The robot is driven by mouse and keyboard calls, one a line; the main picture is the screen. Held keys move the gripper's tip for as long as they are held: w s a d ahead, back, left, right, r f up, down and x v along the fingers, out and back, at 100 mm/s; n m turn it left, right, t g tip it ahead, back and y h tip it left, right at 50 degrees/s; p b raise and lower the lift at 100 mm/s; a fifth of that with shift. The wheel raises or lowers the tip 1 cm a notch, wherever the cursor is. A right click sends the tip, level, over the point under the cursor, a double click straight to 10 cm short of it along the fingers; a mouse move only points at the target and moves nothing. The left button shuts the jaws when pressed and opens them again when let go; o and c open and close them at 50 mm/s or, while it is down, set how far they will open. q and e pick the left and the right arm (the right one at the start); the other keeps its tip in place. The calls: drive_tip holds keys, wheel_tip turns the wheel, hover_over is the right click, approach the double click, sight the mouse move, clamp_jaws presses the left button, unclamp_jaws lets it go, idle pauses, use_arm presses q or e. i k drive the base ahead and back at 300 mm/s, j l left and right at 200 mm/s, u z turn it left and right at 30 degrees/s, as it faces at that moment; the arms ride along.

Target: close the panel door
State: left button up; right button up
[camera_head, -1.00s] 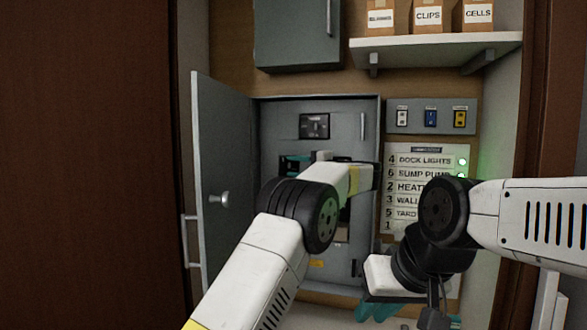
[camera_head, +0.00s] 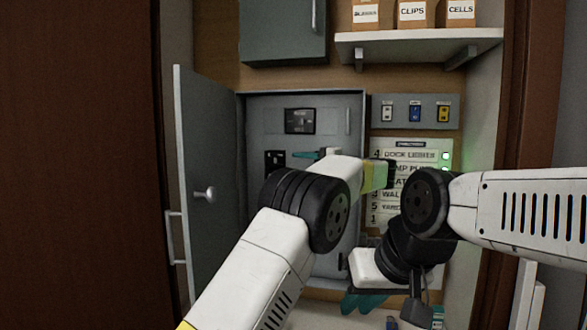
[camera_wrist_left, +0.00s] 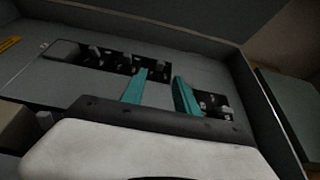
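The grey panel door (camera_head: 208,150) stands open at the left of the panel box (camera_head: 268,120), swung out toward me, with a round knob (camera_head: 205,193) on its face. My left gripper (camera_head: 312,155) is in front of the box interior, away from the door. In the left wrist view my left gripper (camera_wrist_left: 163,90) has its two teal fingers apart with nothing between them, near rows of black breaker switches (camera_wrist_left: 115,62). My left arm hides much of the lower box. My right gripper (camera_head: 363,303) points down below the label board, clear of the door; its finger gap is unclear.
A label board (camera_head: 412,143) and a switch plate (camera_head: 415,110) are right of the box. A shelf with cartons (camera_head: 420,42) and a grey cabinet (camera_head: 283,30) are above. A brown wall or door (camera_head: 75,160) fills the left.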

sight(204, 108)
drive_tip(key=k, duration=1)
